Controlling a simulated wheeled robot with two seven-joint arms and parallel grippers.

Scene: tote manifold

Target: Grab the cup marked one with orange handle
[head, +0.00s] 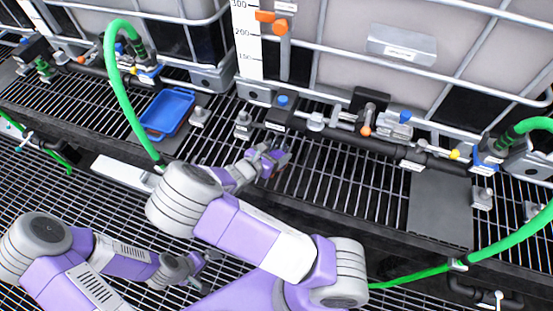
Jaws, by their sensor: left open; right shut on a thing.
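My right gripper (278,158) is over the grating just in front of the black pipe manifold. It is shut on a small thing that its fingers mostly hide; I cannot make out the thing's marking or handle. My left gripper (205,262) is open and low over the grating, nearer to me and further left. Small grey labelled cup-like pieces stand left of the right gripper (243,124) (199,117) and far right (482,198). Their labels are too small to read, and I see no orange handle on them.
The black manifold (340,137) carries orange, blue and yellow handles. A blue tray (167,112) lies at left. Green hoses (122,95) arch at left and right (510,243). The caged tote (350,50) stands behind. A grey plate (440,208) covers grating at right.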

